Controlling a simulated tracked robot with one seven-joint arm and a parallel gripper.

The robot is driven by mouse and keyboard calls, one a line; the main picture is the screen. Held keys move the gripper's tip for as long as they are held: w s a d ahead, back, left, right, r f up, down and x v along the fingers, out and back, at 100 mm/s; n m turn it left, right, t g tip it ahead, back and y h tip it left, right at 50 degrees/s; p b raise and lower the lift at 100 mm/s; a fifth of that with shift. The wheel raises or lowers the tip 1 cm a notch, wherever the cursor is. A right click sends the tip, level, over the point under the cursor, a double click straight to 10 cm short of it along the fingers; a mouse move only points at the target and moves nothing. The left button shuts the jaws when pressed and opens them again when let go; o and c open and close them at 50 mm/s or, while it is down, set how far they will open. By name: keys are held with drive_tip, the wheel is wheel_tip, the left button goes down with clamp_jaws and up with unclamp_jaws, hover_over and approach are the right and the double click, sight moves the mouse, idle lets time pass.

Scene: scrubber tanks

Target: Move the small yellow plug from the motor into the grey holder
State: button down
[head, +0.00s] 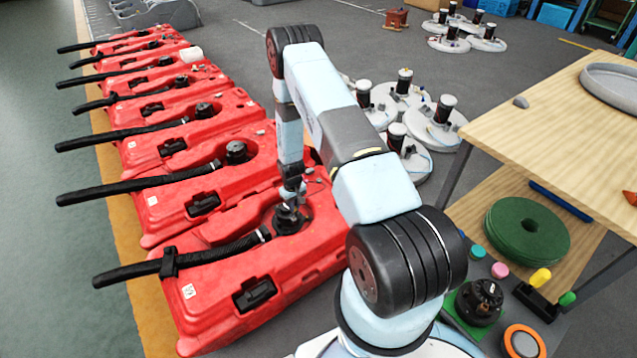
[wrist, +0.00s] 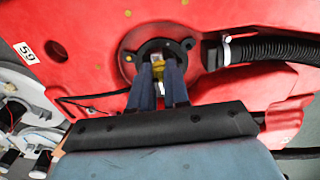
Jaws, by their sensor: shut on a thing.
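The small yellow plug (wrist: 158,72) shows between my gripper's fingers in the wrist view. My gripper (wrist: 158,85) is shut on it, with the blue fingers on either side. The plug is at the round black motor (wrist: 131,66) on the red tank; I cannot tell whether it is still seated. In the head view my gripper (head: 290,202) points down at the motor (head: 286,226) on the nearest red tank, and the plug is hidden there. A dark grey deck (head: 505,318) at lower right carries coloured pieces; I cannot tell for sure which part is the grey holder.
A black hose (wrist: 275,49) runs from beside the motor. Several red tanks (head: 205,115) stand in a row. A wooden table (head: 540,110) with a green disc (head: 527,232) on its lower shelf is at right. A yellow piece (head: 540,277) stands on the deck.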

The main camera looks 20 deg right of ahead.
drive_tip(key=w+d, duration=2.1)
drive_tip(key=w, duration=0.1)
drive_tip(key=shift+w+d, duration=0.2)
drive_tip(key=shift+w, duration=0.2)
idle(0.3)
drive_tip(key=shift+f, duration=5.05)
drive_tip(key=shift+r, duration=0.65)
